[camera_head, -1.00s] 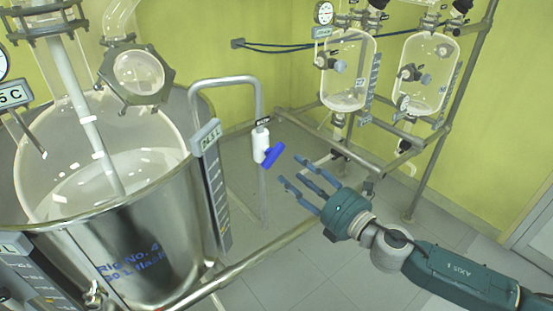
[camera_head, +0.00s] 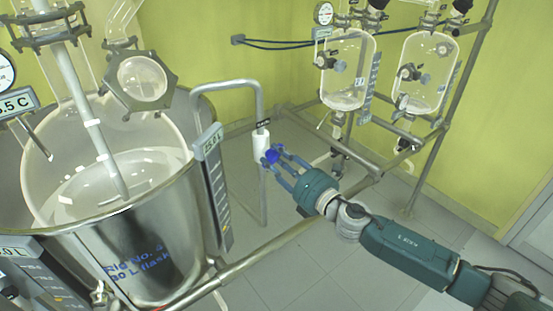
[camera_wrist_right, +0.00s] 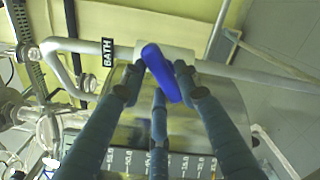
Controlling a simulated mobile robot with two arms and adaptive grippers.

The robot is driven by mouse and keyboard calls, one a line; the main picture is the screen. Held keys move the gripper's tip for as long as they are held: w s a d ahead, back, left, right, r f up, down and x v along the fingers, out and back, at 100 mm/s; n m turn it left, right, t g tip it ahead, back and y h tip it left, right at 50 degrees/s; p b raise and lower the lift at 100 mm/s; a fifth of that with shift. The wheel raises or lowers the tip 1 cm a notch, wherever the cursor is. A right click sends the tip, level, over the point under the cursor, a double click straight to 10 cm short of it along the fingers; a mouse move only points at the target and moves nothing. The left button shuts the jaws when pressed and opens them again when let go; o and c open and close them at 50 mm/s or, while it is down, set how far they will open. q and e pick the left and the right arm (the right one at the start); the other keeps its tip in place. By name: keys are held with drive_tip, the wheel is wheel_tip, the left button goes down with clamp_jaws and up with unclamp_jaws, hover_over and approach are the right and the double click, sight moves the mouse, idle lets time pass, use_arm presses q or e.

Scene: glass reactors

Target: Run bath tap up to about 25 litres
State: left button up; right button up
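The bath tap is a white valve body (camera_head: 261,146) on a bent grey pipe beside the steel bath vessel (camera_head: 150,245). Its blue handle (camera_head: 272,156) is between the fingertips of my right gripper (camera_head: 277,160). In the right wrist view the blue handle (camera_wrist_right: 161,73) lies between the dark fingers (camera_wrist_right: 158,85), which appear closed on it, beside the white body and a "BATH" label (camera_wrist_right: 107,52). My left gripper is out of view.
A glass flask (camera_head: 120,185) with liquid sits in the bath. A rack (camera_head: 375,165) with two glass vessels stands at the back right. Grey floor lies open around the tap.

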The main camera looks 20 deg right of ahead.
drive_tip(key=c, duration=0.5)
drive_tip(key=shift+o, duration=0.2)
drive_tip(key=m, duration=0.3)
drive_tip(key=shift+d+r+m+p, duration=0.1)
drive_tip(key=shift+r+m+p, duration=0.05)
drive_tip(key=shift+m+p, duration=0.15)
drive_tip(key=shift+w+d+m+p, duration=0.1)
drive_tip(key=shift+m+p, duration=0.35)
drive_tip(key=shift+m, duration=1.55)
drive_tip(key=o, duration=1.1)
